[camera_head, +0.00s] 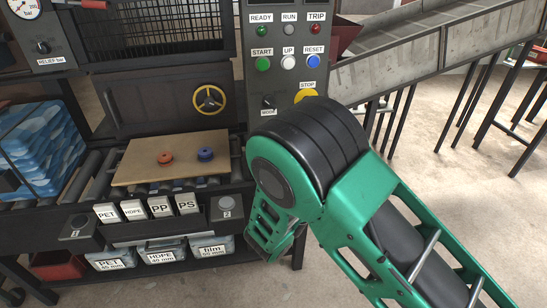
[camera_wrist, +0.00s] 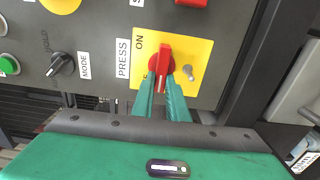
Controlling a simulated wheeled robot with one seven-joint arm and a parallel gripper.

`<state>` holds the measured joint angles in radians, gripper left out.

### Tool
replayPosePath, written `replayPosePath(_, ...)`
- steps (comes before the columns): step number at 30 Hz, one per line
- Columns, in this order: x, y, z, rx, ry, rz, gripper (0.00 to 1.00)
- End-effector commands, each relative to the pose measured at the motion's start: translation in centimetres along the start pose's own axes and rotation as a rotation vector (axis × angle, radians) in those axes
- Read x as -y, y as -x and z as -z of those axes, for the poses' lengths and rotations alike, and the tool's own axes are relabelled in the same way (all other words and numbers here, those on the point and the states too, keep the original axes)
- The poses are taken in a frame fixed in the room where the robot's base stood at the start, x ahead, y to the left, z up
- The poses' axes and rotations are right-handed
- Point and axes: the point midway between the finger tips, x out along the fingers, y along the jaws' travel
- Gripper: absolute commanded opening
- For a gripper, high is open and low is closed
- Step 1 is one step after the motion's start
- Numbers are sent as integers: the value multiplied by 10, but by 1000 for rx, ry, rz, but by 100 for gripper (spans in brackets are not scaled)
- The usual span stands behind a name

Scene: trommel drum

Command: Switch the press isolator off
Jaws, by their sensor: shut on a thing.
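The press isolator is a red rotary handle (camera_wrist: 163,58) on a yellow plate (camera_wrist: 203,52) in the wrist view, with a white PRESS label (camera_wrist: 122,58) beside it. The handle stands upright in the picture. ON is printed on the plate to its upper left; lettering lower left is mostly hidden by a finger. My gripper (camera_wrist: 161,88) has its two teal fingers shut on the lower part of the handle, one on each side. In the head view my green arm covers the isolator and gripper.
A black MODE knob (camera_wrist: 61,64) is left of the isolator, and a grey stud (camera_wrist: 187,70) is close on its right. In the head view, the control panel (camera_head: 277,85) has a yellow STOP button (camera_head: 305,95). A board (camera_head: 180,172) with two knobs lies left of my arm.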

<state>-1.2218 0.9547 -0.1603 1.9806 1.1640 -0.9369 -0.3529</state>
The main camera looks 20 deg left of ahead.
Motion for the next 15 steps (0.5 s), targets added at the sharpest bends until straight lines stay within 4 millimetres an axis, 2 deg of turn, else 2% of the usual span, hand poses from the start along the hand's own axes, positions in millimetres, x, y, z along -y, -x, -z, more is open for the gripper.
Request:
replayPosePath(14, 4, 2, 0, 0, 14, 8, 0)
replayPosePath(15, 4, 2, 0, 0, 14, 7, 23)
